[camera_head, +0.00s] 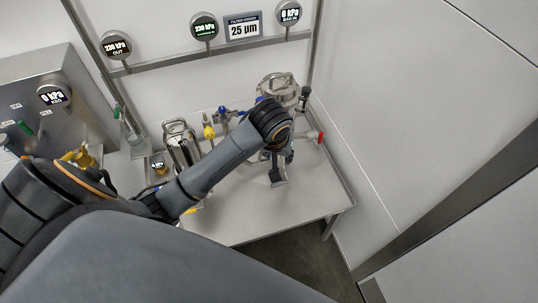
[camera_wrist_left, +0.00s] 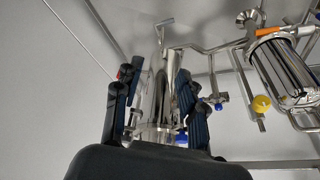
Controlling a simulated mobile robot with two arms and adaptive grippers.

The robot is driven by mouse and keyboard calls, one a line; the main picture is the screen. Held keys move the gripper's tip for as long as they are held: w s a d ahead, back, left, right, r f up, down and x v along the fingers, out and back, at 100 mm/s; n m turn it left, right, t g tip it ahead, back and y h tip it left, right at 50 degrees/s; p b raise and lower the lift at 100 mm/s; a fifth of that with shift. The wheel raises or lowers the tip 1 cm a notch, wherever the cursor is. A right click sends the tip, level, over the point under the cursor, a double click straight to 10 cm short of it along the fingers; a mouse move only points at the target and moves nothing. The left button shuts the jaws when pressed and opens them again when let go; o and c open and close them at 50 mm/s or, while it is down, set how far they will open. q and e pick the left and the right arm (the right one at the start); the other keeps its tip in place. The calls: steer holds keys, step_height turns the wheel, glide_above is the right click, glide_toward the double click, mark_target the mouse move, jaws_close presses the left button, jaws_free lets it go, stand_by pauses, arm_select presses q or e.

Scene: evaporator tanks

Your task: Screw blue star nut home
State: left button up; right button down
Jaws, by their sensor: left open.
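My left gripper (camera_head: 281,168) hangs over the front part of the steel table, below the black wrist, in the head view. In the left wrist view its two dark fingers (camera_wrist_left: 155,76) stand apart, with steel pipework (camera_wrist_left: 157,100) showing between them. A small blue part (camera_wrist_left: 182,138) shows low by the right finger, and another blue part (camera_wrist_left: 218,106) lies just right of that finger. In the head view a blue part (camera_head: 222,110) shows left of the wrist. I cannot tell which is the star nut. My right gripper is not in view.
A lidded steel tank (camera_head: 278,87) stands behind the wrist. A filter housing (camera_head: 181,143) and yellow handle (camera_head: 208,131) are to the left, a red handle (camera_head: 320,137) to the right. The front of the table (camera_head: 240,220) is bare.

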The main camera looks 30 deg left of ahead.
arm_select(q)
steer(key=s+d+f+m+h, duration=0.1)
steer(key=s+d+f+m, duration=0.1)
steer(key=s+f, duration=0.4)
steer(key=s, duration=0.3)
steer(key=shift+d+m, duration=0.4)
